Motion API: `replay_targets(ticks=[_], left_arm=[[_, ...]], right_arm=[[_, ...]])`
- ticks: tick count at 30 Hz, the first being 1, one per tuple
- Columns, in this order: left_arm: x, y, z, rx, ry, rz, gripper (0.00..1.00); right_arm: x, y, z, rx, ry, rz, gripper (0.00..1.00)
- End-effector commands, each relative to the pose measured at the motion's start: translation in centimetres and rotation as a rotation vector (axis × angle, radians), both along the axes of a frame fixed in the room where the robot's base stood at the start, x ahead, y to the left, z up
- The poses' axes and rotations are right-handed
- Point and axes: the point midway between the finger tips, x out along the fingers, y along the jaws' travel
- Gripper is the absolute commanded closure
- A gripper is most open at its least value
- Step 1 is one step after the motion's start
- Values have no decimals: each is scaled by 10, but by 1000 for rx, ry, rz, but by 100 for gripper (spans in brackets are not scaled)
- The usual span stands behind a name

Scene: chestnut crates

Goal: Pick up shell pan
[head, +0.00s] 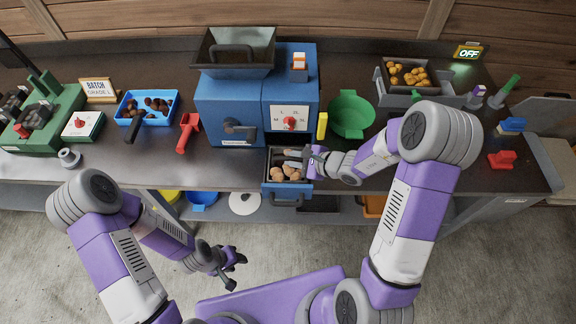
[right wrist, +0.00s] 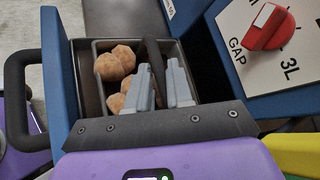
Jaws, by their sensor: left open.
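The shell pan (right wrist: 92,85), a dark tray holding several brown chestnut-like pieces (right wrist: 115,64), sits in the open blue drawer (right wrist: 57,85) below the blue machine. The drawer also shows in the head view (head: 287,203). My right gripper (right wrist: 160,62) reaches into the pan from the right in the head view (head: 290,160). Its grey fingers lie on either side of a dark upright strip in the pan. I cannot tell whether they press on it. My left gripper (head: 232,268) is open and empty, low in front of the bench, away from the pan.
The blue machine (head: 228,105) with its dial stands behind the drawer. A green bowl (head: 350,114) and yellow handle are just right. A red scoop (head: 187,132) and blue tray (head: 128,109) lie left. Bare bench top lies between scoop and bench front.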

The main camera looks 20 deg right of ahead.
Motion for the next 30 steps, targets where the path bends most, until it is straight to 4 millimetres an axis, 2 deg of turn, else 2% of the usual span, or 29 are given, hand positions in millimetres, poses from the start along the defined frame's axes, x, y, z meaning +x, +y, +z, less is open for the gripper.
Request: replay_targets(ticks=[1, 3, 22, 26, 30], left_arm=[[0, 0, 0, 0, 0, 0, 57], [0, 0, 0, 0, 0, 0, 57], [0, 0, 1, 0, 0, 0, 57], [0, 0, 4, 0, 0, 0, 57], [0, 0, 10, 0, 0, 0, 57]], right_arm=[[0, 0, 0, 0, 0, 0, 89], [0, 0, 0, 0, 0, 0, 100], [-2, 1, 1, 2, 7, 2, 100], [-1, 1, 12, 2, 3, 2, 100], [0, 1, 33, 2, -2, 3, 100]])
